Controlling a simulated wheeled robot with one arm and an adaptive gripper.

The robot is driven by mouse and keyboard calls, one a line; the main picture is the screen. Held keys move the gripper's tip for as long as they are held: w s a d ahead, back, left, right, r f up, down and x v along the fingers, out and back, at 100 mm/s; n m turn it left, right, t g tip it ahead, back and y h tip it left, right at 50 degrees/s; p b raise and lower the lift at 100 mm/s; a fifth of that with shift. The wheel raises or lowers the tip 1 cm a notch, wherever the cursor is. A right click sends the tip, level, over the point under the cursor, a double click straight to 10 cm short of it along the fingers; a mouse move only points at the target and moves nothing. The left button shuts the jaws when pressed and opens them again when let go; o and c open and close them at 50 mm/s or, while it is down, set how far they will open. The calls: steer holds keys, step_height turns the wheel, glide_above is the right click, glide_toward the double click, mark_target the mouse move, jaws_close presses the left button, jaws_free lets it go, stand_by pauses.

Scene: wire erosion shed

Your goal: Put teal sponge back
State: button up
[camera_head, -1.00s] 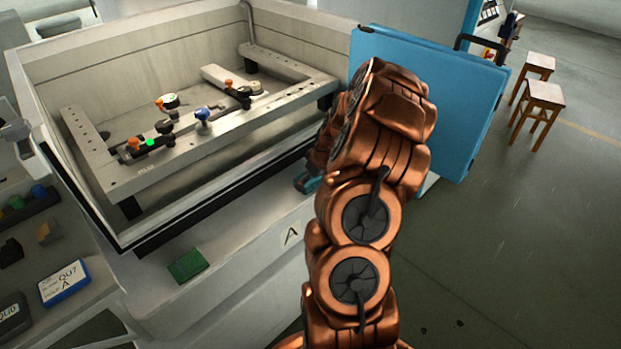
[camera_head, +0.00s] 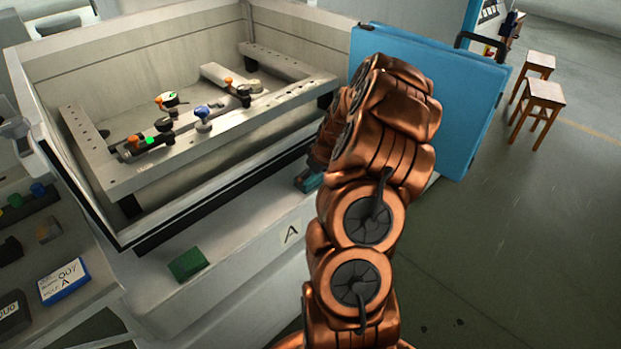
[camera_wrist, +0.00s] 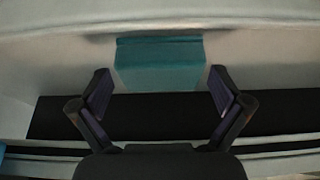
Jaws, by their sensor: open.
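The teal sponge (camera_wrist: 160,66) lies between the tips of my open gripper (camera_wrist: 159,92) in the wrist view, a little beyond them, with a gap on both sides. In the head view a small part of the teal sponge (camera_head: 311,182) shows at the left edge of my arm, on the pale front ledge of the machine (camera_head: 250,226). My arm hides the rest of it there. My gripper's fingers are mostly hidden behind the arm in the head view.
A green block (camera_head: 187,264) sits on the same ledge, left of the letter A. The machine's tank wall (camera_head: 230,185) rises behind the ledge. A blue panel (camera_head: 440,95) stands at the right. A side cart holds a labelled box (camera_head: 64,281).

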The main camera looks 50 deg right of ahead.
steer(key=b+v, duration=0.2)
steer(key=v, duration=0.9)
steer(key=s+a+r+n+g+y, duration=0.1)
steer(key=s+a+r, duration=0.15)
steer(key=a, duration=0.95)
steer(key=s+a+r+g+y, duration=0.1)
steer(key=a+r+g, duration=0.15)
steer(key=a, duration=1.05)
steer(key=s+a+g+h, duration=0.1)
steer(key=s+a, duration=0.5)
steer(key=s, duration=0.5)
steer(key=s+a+r+g+h, duration=0.1)
steer(key=s+a+g, duration=0.1)
steer(key=s+a, duration=0.4)
steer(key=s, duration=0.4)
steer(key=shift+s+a+r+m, duration=0.25)
steer(key=shift+s+r+m, duration=0.05)
steer(key=shift+s+m, duration=0.1)
steer(key=shift+r, duration=0.1)
step_height(320, 180, up, 4)
steer(key=p, duration=0.4)
steer(key=shift+r, duration=0.1)
